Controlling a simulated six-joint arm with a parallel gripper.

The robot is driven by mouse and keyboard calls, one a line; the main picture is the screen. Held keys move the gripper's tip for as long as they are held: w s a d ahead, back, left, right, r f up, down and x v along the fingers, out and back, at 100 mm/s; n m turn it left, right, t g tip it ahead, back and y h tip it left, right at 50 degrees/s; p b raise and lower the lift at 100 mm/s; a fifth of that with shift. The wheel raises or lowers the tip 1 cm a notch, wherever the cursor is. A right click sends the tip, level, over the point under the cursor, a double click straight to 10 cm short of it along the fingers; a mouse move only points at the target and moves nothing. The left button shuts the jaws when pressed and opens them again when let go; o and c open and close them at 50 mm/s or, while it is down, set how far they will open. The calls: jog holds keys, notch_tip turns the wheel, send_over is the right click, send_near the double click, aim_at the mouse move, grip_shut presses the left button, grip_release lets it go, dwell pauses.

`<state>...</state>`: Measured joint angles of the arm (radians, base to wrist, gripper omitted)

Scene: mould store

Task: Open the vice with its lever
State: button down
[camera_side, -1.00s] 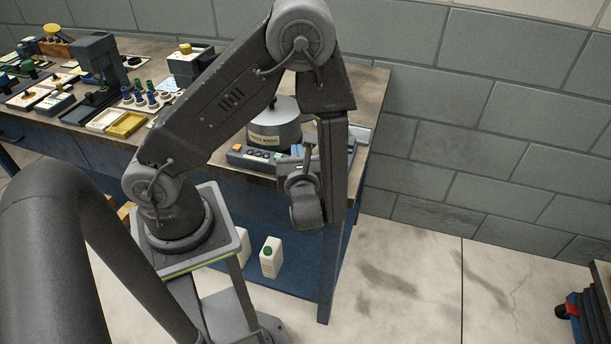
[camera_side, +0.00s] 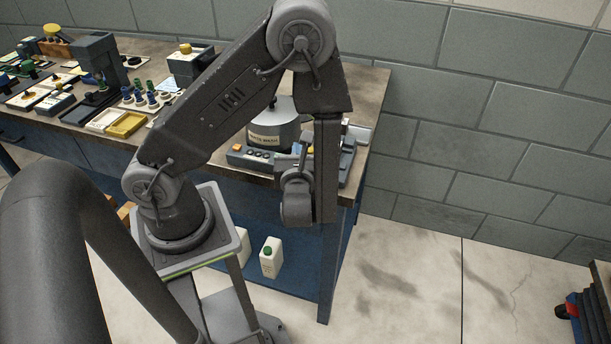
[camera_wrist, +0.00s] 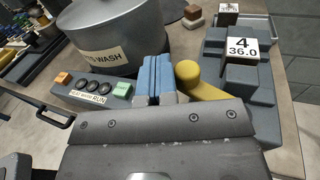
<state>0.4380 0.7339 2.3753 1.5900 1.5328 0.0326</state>
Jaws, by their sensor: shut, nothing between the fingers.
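The vice (camera_wrist: 262,84) is a dark grey stepped block at the right of the wrist view. A label reading 4 and 36.0 is on it. In the side view it is mostly hidden behind my arm. Its lever (camera_wrist: 188,73) is yellow with a rounded end and stands at the vice's left side. The lower part of the lever is hidden by my gripper's body. My gripper (camera_wrist: 157,75) has blue-faced fingers, shut together and empty. They are just left of the lever's end; I cannot tell whether they touch it.
A grey round machine labelled WASH (camera_wrist: 105,40) stands behind and left of the fingers. Its control box (camera_wrist: 92,92) has an orange button, black knobs and a green button. Small blocks (camera_wrist: 193,14) sit at the back. The bench (camera_side: 375,88) is bare at its far right corner.

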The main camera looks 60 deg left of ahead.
jog(key=shift+d, duration=0.1)
dwell(0.8)
jog(key=v, duration=1.3)
jog(key=shift+s+d, duration=0.15)
jog(key=shift+d, duration=0.1)
